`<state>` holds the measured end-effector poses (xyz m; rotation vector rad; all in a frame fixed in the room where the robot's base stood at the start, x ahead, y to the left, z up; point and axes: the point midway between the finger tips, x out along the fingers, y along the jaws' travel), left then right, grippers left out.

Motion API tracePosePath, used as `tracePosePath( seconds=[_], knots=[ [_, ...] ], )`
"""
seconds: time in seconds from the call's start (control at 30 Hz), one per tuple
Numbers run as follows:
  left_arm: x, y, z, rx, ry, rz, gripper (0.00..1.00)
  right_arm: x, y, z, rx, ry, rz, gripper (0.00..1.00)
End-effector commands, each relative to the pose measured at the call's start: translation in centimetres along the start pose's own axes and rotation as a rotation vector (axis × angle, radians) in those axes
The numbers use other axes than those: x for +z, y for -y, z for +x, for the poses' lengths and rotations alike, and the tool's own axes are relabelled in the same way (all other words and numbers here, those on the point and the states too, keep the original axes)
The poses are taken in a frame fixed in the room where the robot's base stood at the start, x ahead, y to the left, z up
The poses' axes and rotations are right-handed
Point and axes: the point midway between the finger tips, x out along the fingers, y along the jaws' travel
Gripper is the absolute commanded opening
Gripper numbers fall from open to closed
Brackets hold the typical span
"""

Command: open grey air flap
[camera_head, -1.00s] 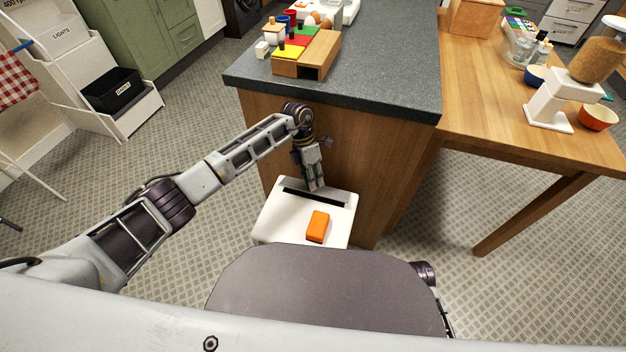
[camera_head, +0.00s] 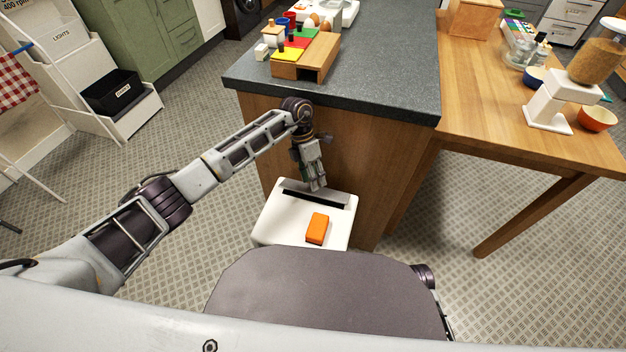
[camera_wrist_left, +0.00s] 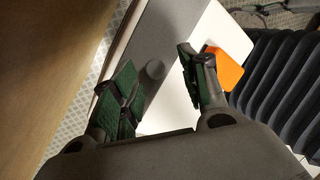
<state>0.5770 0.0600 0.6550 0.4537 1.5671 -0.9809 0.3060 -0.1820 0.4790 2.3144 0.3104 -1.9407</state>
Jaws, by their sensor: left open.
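A white box (camera_head: 275,225) stands on the floor against the counter's wooden side panel. A grey air flap (camera_head: 293,185) shows as a strip along the far edge of a dark slot in its top, and appears tilted up. In the left wrist view the flap (camera_wrist_left: 176,40) is a grey plate with a round grey knob (camera_wrist_left: 155,70). My left gripper (camera_head: 317,188) points down at the flap and hides part of it. In the left wrist view its open green-padded fingers (camera_wrist_left: 157,88) are apart, with the knob showing between them. My right gripper is not in view.
An orange block (camera_head: 317,228) is on the box's near top. The grey countertop (camera_head: 385,60) overhangs above, close to my left wrist, with colourful toys (camera_head: 300,50) on it. A wooden table (camera_head: 490,120) stands at the right.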

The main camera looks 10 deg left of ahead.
Motion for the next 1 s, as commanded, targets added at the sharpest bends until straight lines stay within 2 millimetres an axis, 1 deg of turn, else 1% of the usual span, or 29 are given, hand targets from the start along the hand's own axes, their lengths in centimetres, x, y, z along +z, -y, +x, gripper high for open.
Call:
tracePosePath(
  seconds=[0.3, 0.5, 0.7, 1.0],
  knots=[
    [0.2, 1.4, -4.3, 0.003, 0.002, 0.001, 0.44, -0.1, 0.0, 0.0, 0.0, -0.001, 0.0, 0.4],
    [0.3, 2.3, -6.5, 0.002, 0.002, 0.001, 0.44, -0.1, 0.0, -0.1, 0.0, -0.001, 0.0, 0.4],
    [0.2, 2.6, -7.5, 0.001, 0.0, 0.001, 0.44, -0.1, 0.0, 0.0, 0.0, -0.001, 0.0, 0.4],
    [0.2, 2.7, -7.5, 0.001, 0.0, 0.001, 0.44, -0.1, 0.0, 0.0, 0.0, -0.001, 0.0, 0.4]
  ],
)
